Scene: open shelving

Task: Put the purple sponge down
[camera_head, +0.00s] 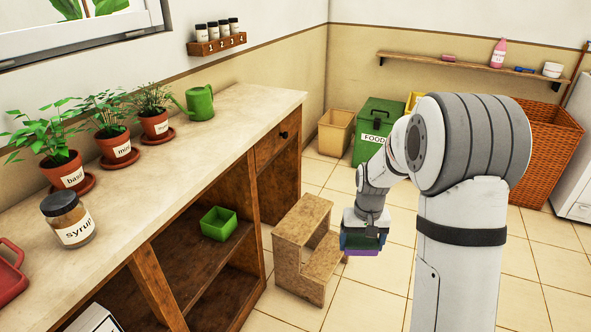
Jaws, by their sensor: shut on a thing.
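My gripper (363,242) hangs at the end of my arm, right of the step stool, pointing down. It is shut on the purple sponge (359,252), which shows as a thin purple strip under the dark fingers. The sponge is held in the air above the tiled floor. Much of it is hidden by the gripper. Whether it touches the stool cannot be told, but it appears apart from it.
A wooden step stool (305,240) stands beside the gripper. The counter (215,130) at left holds potted herbs, a syrup jar (68,219) and a green watering can (200,103). A green box (219,223) sits on its lower shelf. Bins and a wicker basket (533,150) stand behind.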

